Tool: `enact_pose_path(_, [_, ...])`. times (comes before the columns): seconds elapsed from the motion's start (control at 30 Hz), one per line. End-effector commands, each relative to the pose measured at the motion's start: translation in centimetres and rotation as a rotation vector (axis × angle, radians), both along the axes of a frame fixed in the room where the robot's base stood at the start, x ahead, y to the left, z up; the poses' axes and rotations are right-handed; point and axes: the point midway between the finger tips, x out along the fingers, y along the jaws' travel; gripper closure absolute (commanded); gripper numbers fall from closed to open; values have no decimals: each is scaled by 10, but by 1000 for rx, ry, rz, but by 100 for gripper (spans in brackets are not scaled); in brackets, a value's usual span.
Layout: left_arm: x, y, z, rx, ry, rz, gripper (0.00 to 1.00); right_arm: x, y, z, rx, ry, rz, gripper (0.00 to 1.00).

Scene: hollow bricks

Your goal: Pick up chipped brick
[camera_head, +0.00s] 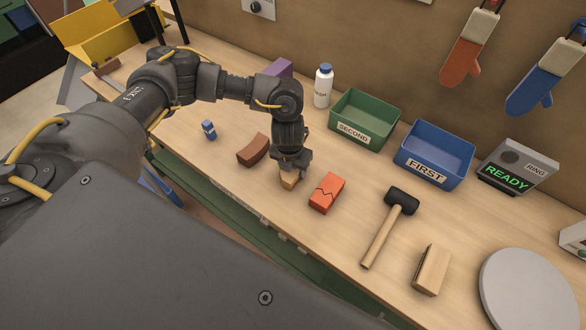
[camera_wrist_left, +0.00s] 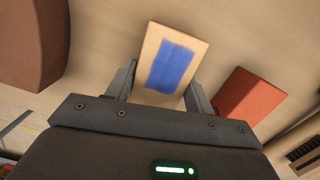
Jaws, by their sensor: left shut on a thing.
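My left gripper (camera_head: 291,168) points down over the wooden table and is shut on a tan brick (camera_head: 289,182). In the left wrist view the tan brick (camera_wrist_left: 150,62) sits between the two fingers of my left gripper (camera_wrist_left: 160,92) and shows a blue rectangle on its face. I cannot see a chip on it, and whether it touches the table is unclear. An orange-red brick (camera_head: 326,192) with a dark zigzag line lies just right of the gripper. A brown curved brick (camera_head: 254,150) lies to its left. My right gripper is not in view.
A green bin marked SECOND (camera_head: 338,127) and a blue bin marked FIRST (camera_head: 407,166) stand behind. A mallet (camera_head: 378,235), a tan block (camera_head: 432,270) and a grey disc (camera_head: 530,290) lie right. A white bottle (camera_head: 323,88) and small blue item (camera_head: 209,130) stand near the arm.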

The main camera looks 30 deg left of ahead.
Motion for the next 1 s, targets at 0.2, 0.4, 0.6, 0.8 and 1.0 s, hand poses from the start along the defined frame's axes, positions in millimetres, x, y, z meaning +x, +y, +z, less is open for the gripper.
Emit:
enact_pose_path(0.2, [1, 0, 3, -1, -2, 0, 85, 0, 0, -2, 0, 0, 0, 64])
enact_pose_path(0.4, [2, -1, 22, -3, -5, -3, 85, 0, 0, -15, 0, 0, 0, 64])
enact_pose_path(0.6, [-30, 0, 74, 1, -9, -10, 85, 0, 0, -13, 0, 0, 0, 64])
enact_pose_path(0.8, [-80, 1, 104, 2, -4, -13, 85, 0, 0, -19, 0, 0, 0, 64])
enact_pose_path(1.0, [-122, 1, 127, 3, 0, -7, 85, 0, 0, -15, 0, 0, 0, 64])
